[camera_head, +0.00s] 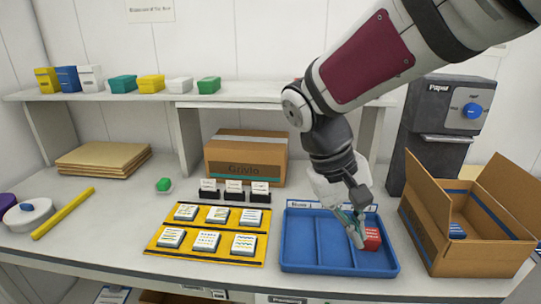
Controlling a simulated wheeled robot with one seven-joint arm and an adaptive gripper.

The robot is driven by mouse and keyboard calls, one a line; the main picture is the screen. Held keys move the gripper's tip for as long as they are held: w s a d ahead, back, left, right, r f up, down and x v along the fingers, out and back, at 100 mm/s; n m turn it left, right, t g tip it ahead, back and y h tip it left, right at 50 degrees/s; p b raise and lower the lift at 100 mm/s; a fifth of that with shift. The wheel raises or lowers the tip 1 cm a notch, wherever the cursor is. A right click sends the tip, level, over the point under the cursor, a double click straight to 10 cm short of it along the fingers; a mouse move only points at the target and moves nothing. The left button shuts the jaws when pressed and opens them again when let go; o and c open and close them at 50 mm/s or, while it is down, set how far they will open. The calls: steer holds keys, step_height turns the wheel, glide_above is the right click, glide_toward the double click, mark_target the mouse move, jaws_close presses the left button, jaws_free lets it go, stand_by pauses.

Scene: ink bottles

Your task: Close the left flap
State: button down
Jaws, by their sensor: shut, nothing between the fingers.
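An open cardboard box (459,254) stands at the right end of the table. Its left flap (426,188) stands up and open, tilted a little outward. A blue item (457,231) shows inside. My gripper (358,243) is shut and points down over the right part of the blue tray, left of the box and apart from it. A red carton (372,238) sits right beside the fingertips in the tray; whether they touch is unclear.
The blue compartment tray (303,268) lies close left of the box. A dark machine (436,130) stands behind the box. Yellow boards (203,254) with several cards and a closed carton (247,147) are further left. Space above the box is clear.

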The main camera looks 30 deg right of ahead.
steer(key=w+d+f+m+g+h+b, duration=0.1)
steer(key=w+d+f+g+h+b, duration=0.1)
steer(key=w+d+g+h, duration=0.3)
steer(key=w+d+f+m+g+h+b, duration=0.1)
steer(key=w+d+f+m+h+b, duration=0.15)
steer(key=d, duration=0.45)
steer(key=g+h+b, duration=0.1)
steer(key=g+h, duration=0.2)
steer(key=h, duration=0.4)
glide_toward(423, 171)
steer(key=shift+y, duration=0.25)
steer(key=x, duration=0.7)
steer(key=shift+w, duration=0.15)
steer(key=shift+d+r+t, duration=0.1)
steer(key=shift+t, duration=0.2)
